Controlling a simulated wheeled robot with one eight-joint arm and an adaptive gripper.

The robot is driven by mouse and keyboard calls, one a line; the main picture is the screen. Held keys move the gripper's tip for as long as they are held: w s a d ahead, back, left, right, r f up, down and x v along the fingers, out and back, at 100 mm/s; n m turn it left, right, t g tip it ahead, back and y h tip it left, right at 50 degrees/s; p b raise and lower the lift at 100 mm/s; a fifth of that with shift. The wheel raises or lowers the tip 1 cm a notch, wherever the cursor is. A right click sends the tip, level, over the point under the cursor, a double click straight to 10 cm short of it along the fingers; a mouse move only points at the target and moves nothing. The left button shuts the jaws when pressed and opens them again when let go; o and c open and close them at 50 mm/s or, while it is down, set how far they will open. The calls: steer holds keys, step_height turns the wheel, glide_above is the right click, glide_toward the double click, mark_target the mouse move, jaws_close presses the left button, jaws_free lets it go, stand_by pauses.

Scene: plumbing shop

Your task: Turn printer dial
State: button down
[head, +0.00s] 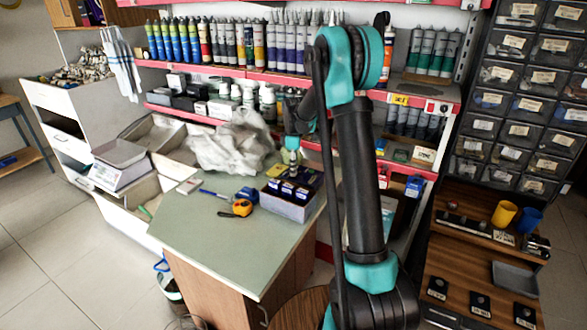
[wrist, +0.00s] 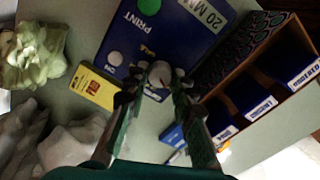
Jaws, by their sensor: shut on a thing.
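The blue printer (wrist: 155,35) fills the upper middle of the wrist view, with the word PRINT, a green round spot and a white round spot on its face. My gripper (wrist: 163,80) has its fingers shut on a pale round dial (wrist: 160,72) at the printer's lower edge. The fingertips hide part of the dial, and its turn angle cannot be read. In the head view my gripper (head: 292,158) points down at the back of the green counter, behind a box with dark blue bins. The dial cannot be made out there.
The bin box (head: 288,206) stands close to my gripper; it also shows in the wrist view (wrist: 262,108). A yellow box (wrist: 92,88) lies beside the printer. Crumpled cloth (head: 232,145) and a tape measure (head: 242,207) are nearby. The counter's front (head: 225,250) is clear.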

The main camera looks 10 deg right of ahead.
steer(key=shift+m, duration=0.3)
steer(key=m, duration=0.5)
steer(key=shift+m, duration=0.3)
steer(key=m, duration=1.1)
steer(key=shift+m, duration=0.3)
steer(key=m, duration=0.5)
steer(key=shift+m, duration=0.4)
steer(key=c, duration=1.3)
jaws_free()
steer(key=shift+r, duration=0.1)
